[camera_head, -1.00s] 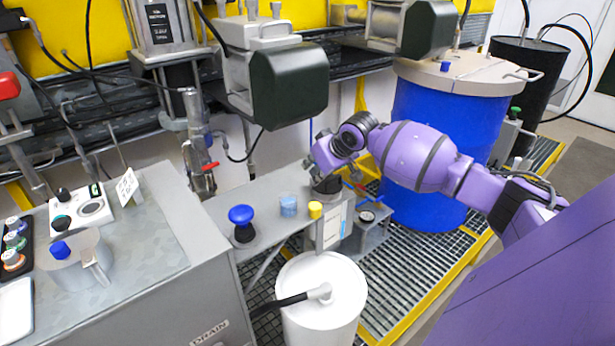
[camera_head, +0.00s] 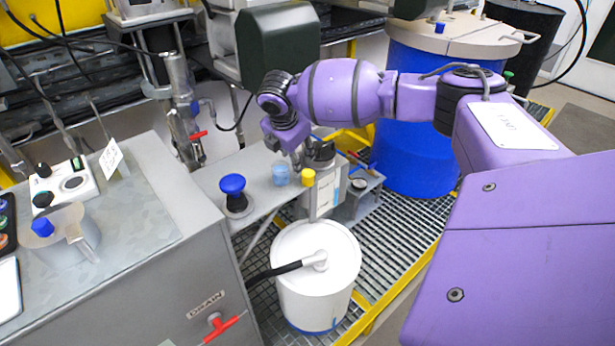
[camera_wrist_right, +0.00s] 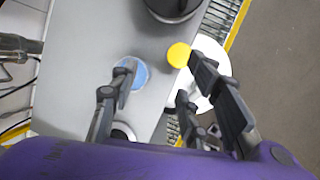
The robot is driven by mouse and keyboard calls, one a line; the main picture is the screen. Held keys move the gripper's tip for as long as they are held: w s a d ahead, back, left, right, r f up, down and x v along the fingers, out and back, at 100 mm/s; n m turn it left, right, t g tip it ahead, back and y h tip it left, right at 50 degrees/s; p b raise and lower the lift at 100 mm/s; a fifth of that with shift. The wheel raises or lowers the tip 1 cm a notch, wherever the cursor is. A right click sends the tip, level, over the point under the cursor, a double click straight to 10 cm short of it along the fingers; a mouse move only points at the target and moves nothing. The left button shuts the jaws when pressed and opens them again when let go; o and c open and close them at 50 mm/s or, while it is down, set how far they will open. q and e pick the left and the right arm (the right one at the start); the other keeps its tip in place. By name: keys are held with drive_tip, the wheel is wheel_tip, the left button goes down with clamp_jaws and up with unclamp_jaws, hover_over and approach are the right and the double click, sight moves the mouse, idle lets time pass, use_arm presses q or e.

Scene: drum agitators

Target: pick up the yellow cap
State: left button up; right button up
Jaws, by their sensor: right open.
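The yellow cap (camera_head: 308,178) is a small round piece near the front edge of the grey shelf, above the white drum. It shows in the wrist view (camera_wrist_right: 179,54) close to the tip of one right-hand finger; I cannot tell whether they touch. My right gripper (camera_wrist_right: 160,72) is open, with nothing held between its fingers. In the head view the right gripper (camera_head: 306,158) is just above and behind the cap, and its fingers are partly hard to make out. My left gripper is not in view.
A light blue round piece (camera_head: 280,174) stands left of the yellow cap, under the left finger in the wrist view (camera_wrist_right: 135,74). A blue knob (camera_head: 232,184) is farther left. A dark pot (camera_wrist_right: 172,6) stands behind. The white drum (camera_head: 300,290) is below.

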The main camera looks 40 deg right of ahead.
sight(306, 172)
drive_tip(key=d+f+n, duration=0.1)
drive_tip(key=f, duration=0.1)
drive_tip(key=d+f+n, duration=0.1)
drive_tip(key=f, duration=0.2)
drive_tip(key=d+f+n, duration=0.1)
drive_tip(key=f, duration=0.1)
drive_tip(key=shift+s+d+f+h, duration=0.15)
drive_tip(key=shift+d+f+h, duration=0.15)
drive_tip(key=shift+f, duration=0.1)
drive_tip(key=shift+c, duration=0.4)
drive_tip(key=c, duration=0.8)
drive_tip(key=shift+r, duration=0.1)
